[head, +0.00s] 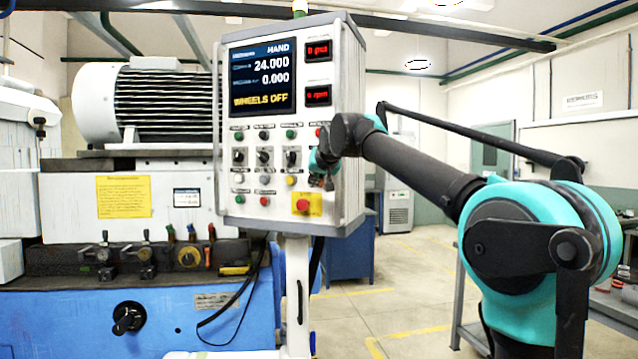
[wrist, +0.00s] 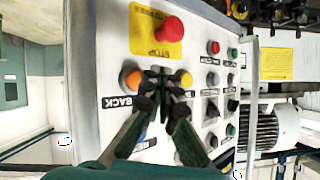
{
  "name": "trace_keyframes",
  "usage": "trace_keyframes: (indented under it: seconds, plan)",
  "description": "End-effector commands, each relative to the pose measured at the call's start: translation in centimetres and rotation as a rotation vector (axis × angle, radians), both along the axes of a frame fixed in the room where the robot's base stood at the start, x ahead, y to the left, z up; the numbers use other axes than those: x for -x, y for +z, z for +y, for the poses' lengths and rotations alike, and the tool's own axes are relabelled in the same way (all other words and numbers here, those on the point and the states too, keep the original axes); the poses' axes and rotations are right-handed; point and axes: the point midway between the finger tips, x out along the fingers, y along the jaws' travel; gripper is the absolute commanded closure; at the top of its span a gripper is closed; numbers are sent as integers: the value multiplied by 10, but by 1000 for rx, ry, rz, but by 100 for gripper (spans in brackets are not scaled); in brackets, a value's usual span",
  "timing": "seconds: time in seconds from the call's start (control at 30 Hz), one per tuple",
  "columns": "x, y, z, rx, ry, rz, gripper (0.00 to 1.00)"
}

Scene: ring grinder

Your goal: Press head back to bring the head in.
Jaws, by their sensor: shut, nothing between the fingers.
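The control panel (head: 262,208) stands upright on a post, and its buttons also fill the wrist view. In the wrist view, which is upside down, an orange button (wrist: 132,78) has a label reading BACK (wrist: 117,101) beside it. My gripper (wrist: 160,75) is shut and empty, its tips between this orange button and a yellow button (wrist: 184,79). I cannot tell whether the tips touch the panel. In the head view my gripper (head: 324,180) is at the panel's lower right and hides the orange button. The screen (head: 262,78) reads HAND, 24.000, 0.000 and WHEELS OFF.
A red stop button (head: 303,205) on a yellow plate (wrist: 150,46) is close to my gripper. Several other knobs and buttons cover the panel. The blue grinder (head: 60,310) with its motor (head: 150,100) stands at left. The floor (head: 410,280) behind my arm shows free room.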

Motion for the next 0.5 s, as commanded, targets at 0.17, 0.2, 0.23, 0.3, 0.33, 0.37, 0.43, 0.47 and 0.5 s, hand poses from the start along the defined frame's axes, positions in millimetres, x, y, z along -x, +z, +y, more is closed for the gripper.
trace_keyframes:
  seconds: [0.17,0.2,0.23,0.3,0.33,0.37,0.43,0.47,0.5]
  plan:
    - [16,0,5,0,1,1,100]
    - [19,0,6,1,2,1,100]
    - [22,0,7,1,2,1,100]
    - [25,0,8,1,2,1,100]
    - [27,0,9,1,2,1,100]
    - [27,0,9,-1,1,0,100]
    - [28,0,9,0,0,0,100]
    - [29,0,9,0,0,0,100]
    - [29,0,9,0,0,0,100]
